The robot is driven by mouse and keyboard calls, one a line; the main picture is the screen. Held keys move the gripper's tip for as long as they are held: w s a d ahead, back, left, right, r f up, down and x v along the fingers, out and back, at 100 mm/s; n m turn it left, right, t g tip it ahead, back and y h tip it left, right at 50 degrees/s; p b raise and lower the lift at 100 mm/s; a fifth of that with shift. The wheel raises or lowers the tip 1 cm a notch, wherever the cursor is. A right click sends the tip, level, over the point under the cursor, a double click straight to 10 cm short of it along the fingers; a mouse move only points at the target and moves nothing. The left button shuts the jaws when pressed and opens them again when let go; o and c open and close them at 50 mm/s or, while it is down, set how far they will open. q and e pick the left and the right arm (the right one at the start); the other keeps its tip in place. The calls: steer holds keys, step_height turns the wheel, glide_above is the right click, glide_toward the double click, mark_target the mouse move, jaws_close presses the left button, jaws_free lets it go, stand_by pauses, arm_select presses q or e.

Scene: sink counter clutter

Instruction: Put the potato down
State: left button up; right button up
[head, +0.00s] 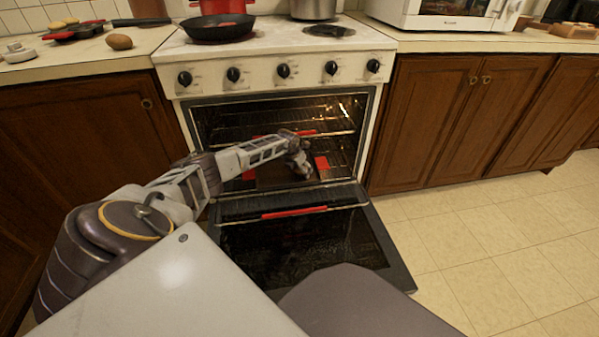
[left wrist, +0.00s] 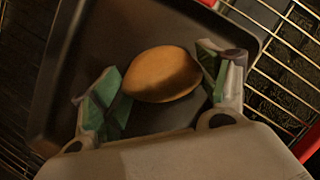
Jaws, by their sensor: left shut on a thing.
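The potato (left wrist: 163,75) is brown and oval, seen in the left wrist view between the two green-padded fingers of my left gripper (left wrist: 162,80). My left gripper is shut on it. In the head view my left gripper (head: 301,166) reaches into the open oven, and the potato cannot be made out there. The dark baking tray (left wrist: 62,92) lies behind the potato in the wrist view; whether the potato touches it I cannot tell. My right gripper is not in view.
The oven door (head: 300,240) is lowered, below my left arm. Wire racks (head: 335,122) run inside the oven. A black pan (head: 217,28) stands on the stove. A brown, rounded object (head: 119,42) lies on the left counter. The floor at right is clear.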

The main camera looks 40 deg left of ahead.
mark_target(298, 170)
arm_select(q)
steer(key=shift+f, duration=0.2)
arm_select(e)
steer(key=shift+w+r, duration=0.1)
arm_select(q)
steer(key=o, duration=1.2)
steer(key=shift+o, duration=0.2)
steer(key=shift+r, duration=0.15)
steer(key=shift+s+r+p, duration=0.2)
steer(key=shift+r+p, duration=0.2)
steer(key=shift+r, duration=0.15)
steer(key=shift+p+v, duration=0.8)
steer(key=shift+v, duration=0.4)
steer(key=shift+p+v, duration=1.05)
steer(key=shift+v, duration=0.9)
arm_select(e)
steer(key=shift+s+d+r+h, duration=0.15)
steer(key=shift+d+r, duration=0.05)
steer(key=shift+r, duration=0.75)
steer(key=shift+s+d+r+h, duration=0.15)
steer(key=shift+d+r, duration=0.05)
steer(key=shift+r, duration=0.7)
